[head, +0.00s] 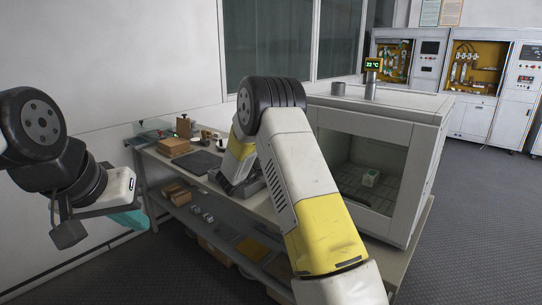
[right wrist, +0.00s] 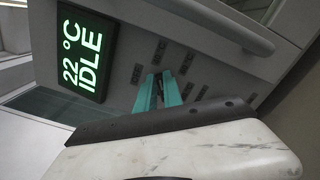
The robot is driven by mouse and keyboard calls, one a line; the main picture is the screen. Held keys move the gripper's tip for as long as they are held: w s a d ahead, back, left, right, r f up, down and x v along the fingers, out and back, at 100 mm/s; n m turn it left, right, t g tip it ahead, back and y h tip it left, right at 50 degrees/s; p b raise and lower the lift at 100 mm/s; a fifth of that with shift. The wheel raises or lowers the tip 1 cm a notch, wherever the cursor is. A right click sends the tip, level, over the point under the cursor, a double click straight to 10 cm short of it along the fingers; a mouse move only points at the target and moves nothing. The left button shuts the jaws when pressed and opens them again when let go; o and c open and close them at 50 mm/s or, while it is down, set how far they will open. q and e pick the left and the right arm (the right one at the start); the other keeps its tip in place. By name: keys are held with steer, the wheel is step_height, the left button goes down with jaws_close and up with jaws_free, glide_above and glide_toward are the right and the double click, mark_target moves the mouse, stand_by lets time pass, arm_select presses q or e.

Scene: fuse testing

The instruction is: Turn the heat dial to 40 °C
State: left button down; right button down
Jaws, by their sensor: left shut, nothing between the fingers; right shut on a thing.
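In the right wrist view, my right gripper (right wrist: 165,78) has its teal fingers shut against a grey panel (right wrist: 215,55). Several small dark labels lie around the fingertips. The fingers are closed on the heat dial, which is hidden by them. A display (right wrist: 82,50) on the panel reads 22 °C IDLE in green. In the head view, a small display (head: 373,65) above the glass-fronted chamber (head: 425,135) also reads 22 °C. My right gripper is hidden behind my right arm there. My left gripper (head: 130,220) is shut and empty at the left, away from the chamber.
Floor at the right is clear. Cabinets (head: 475,115) stand at the back right.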

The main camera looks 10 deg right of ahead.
steer(key=shift+f+m, duration=0.1)
steer(key=shift+m, duration=0.3)
steer(key=c, duration=1.5)
jaws_free()
steer(key=v, duration=0.7)
steer(key=shift+s+a, duration=0.25)
steer(key=shift+a, duration=0.1)
